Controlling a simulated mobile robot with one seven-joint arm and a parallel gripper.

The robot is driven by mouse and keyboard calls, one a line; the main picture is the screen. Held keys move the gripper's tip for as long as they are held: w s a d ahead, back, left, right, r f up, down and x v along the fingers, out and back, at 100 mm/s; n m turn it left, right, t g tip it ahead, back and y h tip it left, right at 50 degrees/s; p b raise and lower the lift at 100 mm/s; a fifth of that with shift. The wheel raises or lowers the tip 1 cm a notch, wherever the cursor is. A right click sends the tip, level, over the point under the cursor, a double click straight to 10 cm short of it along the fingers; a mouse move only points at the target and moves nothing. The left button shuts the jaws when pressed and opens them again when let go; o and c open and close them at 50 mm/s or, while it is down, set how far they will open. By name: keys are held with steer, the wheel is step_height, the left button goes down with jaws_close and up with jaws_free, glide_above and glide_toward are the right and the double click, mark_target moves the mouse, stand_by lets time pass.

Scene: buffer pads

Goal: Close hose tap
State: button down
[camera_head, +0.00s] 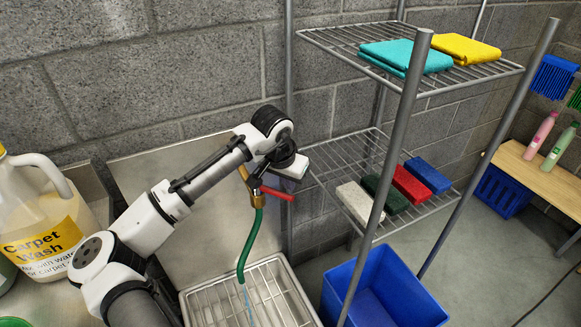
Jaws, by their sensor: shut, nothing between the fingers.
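The hose tap (257,199) has a brass body and a red lever handle (279,194) that points to the right. A green hose (250,243) hangs from the tap into the sink. A thin pale-blue stream (248,301), which looks like water, runs below the hose end. My gripper (256,184) is at the tap, just above and left of the red handle. It is shut with nothing held. My wrist hides the upper part of the tap, and I cannot tell whether the fingers touch the handle.
A metal sink with a grid (283,292) lies below. A wire shelf rack (402,75) stands close on the right, holding cloths and several coloured pads. A blue bin (398,293) is below it. A Carpet Wash jug (40,215) stands at left. The block wall is behind.

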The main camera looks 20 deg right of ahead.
mark_target(276, 194)
steer(key=shift+s+a+r, duration=0.2)
steer(key=shift+s+a, duration=0.4)
steer(key=shift+s, duration=0.1)
steer(key=shift+s+a+m+p, duration=0.25)
steer(key=shift+s+m+p, duration=0.15)
steer(key=shift+m, duration=0.2)
steer(key=shift+s+a+m+g+h, duration=0.3)
steer(key=shift+s+a+m+g, duration=0.1)
steer(key=shift+m, duration=0.4)
steer(key=m, duration=0.1)
steer(key=s+a+m, duration=0.1)
steer(key=shift+a+m+g, duration=0.2)
steer(key=shift+m+g, duration=0.1)
steer(key=shift+m, duration=0.1)
steer(key=shift+s+a, duration=0.25)
steer(key=shift+a, duration=0.25)
